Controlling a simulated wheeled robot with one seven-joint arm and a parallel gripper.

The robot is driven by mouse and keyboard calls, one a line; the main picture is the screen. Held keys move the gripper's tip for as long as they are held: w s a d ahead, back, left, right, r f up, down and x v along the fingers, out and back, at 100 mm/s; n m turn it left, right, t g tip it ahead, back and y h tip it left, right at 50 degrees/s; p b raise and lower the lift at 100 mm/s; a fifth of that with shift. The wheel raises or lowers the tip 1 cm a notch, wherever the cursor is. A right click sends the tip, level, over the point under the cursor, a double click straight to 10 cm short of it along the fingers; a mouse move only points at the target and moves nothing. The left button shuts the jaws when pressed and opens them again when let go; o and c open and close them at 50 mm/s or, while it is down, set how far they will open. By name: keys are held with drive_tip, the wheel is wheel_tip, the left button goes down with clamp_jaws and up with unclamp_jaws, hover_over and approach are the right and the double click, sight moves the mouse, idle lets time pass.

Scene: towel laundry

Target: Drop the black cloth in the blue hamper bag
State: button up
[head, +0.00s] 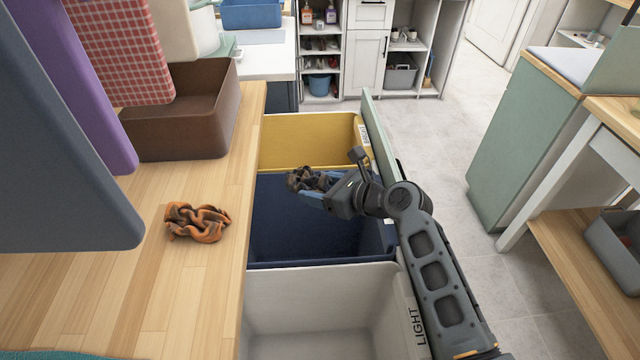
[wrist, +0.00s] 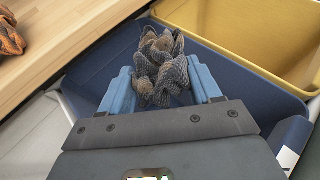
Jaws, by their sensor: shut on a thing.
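The black cloth (head: 312,179) is a crumpled dark bundle with brownish patches. My gripper (head: 318,192) is shut on it and holds it over the blue hamper bag (head: 300,225), towards its yellow-bag side. In the wrist view the cloth (wrist: 160,68) sits between the two blue fingers of my gripper (wrist: 165,88). The blue bag (wrist: 225,75) shows around and beyond it. The visible part of the blue bag's inside looks empty; my gripper and arm hide some of its right side.
A yellow bag (head: 300,125) is behind the blue one and a white bag (head: 300,285) marked LIGHT is in front. An orange cloth (head: 196,222) and a brown box (head: 190,130) are on the wooden counter (head: 150,300) at left. Hanging towels (head: 60,150) crowd the left.

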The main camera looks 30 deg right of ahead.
drive_tip(key=shift+f, duration=0.1)
drive_tip(key=o, duration=1.1)
drive_tip(key=v, duration=0.7)
drive_tip(key=shift+s+d, duration=0.15)
drive_tip(key=shift+s, duration=0.15)
drive_tip(key=shift+s, duration=0.1)
